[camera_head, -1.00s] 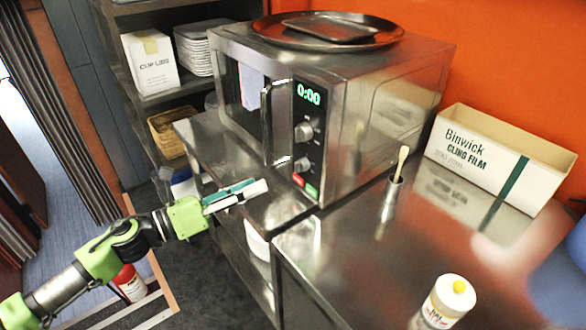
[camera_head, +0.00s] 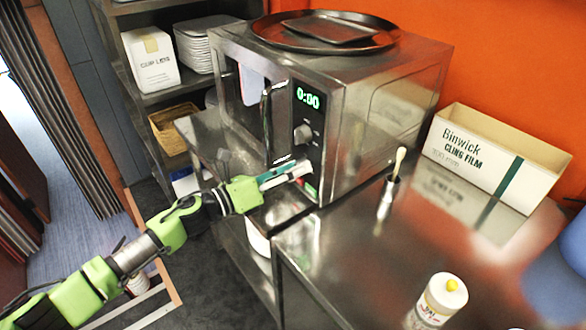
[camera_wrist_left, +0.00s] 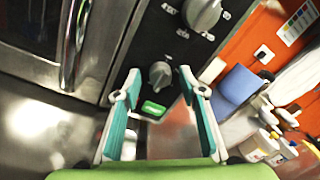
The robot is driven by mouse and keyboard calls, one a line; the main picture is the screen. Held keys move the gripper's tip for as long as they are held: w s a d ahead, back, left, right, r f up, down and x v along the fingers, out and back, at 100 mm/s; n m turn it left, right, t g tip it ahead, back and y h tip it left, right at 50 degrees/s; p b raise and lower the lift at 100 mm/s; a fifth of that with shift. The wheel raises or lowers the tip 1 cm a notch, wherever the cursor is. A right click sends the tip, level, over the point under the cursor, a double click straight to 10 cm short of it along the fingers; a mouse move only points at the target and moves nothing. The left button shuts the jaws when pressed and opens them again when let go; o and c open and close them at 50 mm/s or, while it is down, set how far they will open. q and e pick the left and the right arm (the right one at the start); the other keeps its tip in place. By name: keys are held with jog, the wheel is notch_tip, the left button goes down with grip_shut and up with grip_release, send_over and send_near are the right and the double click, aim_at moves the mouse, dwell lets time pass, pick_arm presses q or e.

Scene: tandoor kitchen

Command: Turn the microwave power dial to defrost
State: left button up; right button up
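The steel microwave (camera_head: 375,110) stands on the counter, its green display reading 0:00. Its upper dial (camera_head: 303,133) is in clear view in the head view and at the top of the left wrist view (camera_wrist_left: 202,12). The lower dial (camera_wrist_left: 160,75) shows between my left fingertips in the wrist view; in the head view the fingers hide it. My left gripper (camera_head: 300,170) is at the lower control panel, its teal-padded fingers (camera_wrist_left: 159,79) open on either side of that dial. Contact cannot be told. The dial markings are too small to read. My right gripper is not in view.
A green button (camera_wrist_left: 153,108) lies just below the lower dial. The vertical door handle (camera_head: 266,125) is left of the panel. A brush in a metal holder (camera_head: 387,195), a cling film box (camera_head: 490,160) and a white bottle (camera_head: 440,300) stand on the right counter.

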pick_arm(q)
grip_shut()
jog(key=shift+n, duration=0.3)
jog(key=shift+s+d+n+t+y+p, duration=0.1)
jog(key=shift+n+t+p, duration=0.25)
jog(key=shift+n+p, duration=2.4)
jog(key=shift+a+n+t+y+p, duration=0.1)
jog(key=shift+n+t, duration=0.2)
jog(key=shift+n, duration=5)
jog(key=shift+s+d+n+t+y+p, duration=0.1)
jog(key=shift+n+t+p, duration=0.25)
jog(key=shift+n+p, duration=2.4)
jog(key=n+b, duration=0.2)
jog(key=n, duration=0.1)
jog(key=shift+b, duration=0.3)
jog(key=shift+f, duration=0.1)
grip_release()
